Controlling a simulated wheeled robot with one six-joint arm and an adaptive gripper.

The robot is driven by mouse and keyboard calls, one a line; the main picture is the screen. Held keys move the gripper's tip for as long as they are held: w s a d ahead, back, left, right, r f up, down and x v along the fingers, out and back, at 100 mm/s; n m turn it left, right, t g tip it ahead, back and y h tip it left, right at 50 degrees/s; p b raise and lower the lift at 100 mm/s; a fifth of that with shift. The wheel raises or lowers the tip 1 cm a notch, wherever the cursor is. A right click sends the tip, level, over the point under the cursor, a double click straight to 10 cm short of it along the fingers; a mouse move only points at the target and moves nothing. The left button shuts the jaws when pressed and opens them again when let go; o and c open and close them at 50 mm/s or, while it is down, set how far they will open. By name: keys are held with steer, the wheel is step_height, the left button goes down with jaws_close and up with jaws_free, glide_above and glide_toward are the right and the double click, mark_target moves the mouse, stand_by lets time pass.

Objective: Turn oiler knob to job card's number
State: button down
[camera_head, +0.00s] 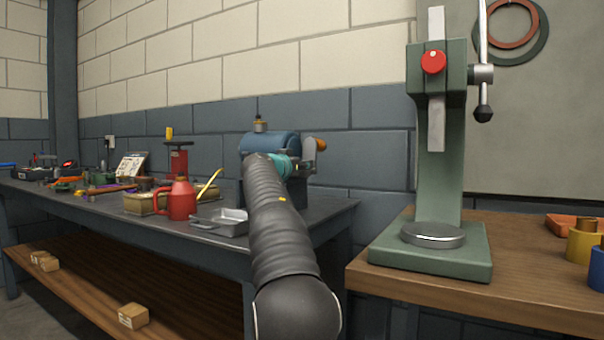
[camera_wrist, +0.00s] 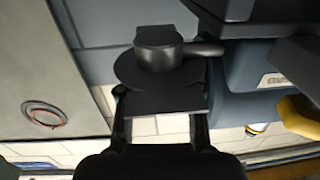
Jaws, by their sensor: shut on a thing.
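The blue casing (camera_head: 268,143) stands at the right end of the dark bench, with a small oiler (camera_head: 260,124) with a pale body and dark tip upright on top. In the wrist view, the blue casing (camera_wrist: 250,75) is at right, and a small white and yellow fitting (camera_wrist: 256,129) shows below it. My gripper (camera_wrist: 163,105) is shut on a dark part (camera_wrist: 160,70) with a round flange and short side arm, beside the casing. Whether this part is the knob, and any marks on it, I cannot tell. A propped white card (camera_head: 131,165) stands far back; its text is unreadable.
A red oil can (camera_head: 179,198) and a grey metal tray (camera_head: 220,221) are on the bench left of my arm. A green press (camera_head: 436,150) stands on the wooden bench at right. Tools crowd the far left. A yellow part (camera_wrist: 298,115) is near the casing.

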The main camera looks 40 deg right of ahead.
steer(key=m+g+p, duration=0.1)
steer(key=g+h+p, duration=0.1)
steer(key=m+g, duration=0.1)
steer(key=shift+w+a+r+m+g+p, duration=0.1)
steer(key=shift+w+r+m+g+p, duration=0.2)
steer(key=shift+g+p, duration=0.1)
steer(key=m+g+h+p, duration=0.1)
steer(key=m+g+p, duration=0.1)
steer(key=g+p, duration=0.1)
steer(key=shift+f, duration=0.1)
steer(key=shift+f+p, duration=0.1)
steer(key=shift+p, duration=0.25)
steer(key=c, duration=0.8)
jaws_free()
steer(key=shift+s, duration=0.1)
steer(key=shift+o, duration=0.2)
steer(key=shift+f, duration=0.1)
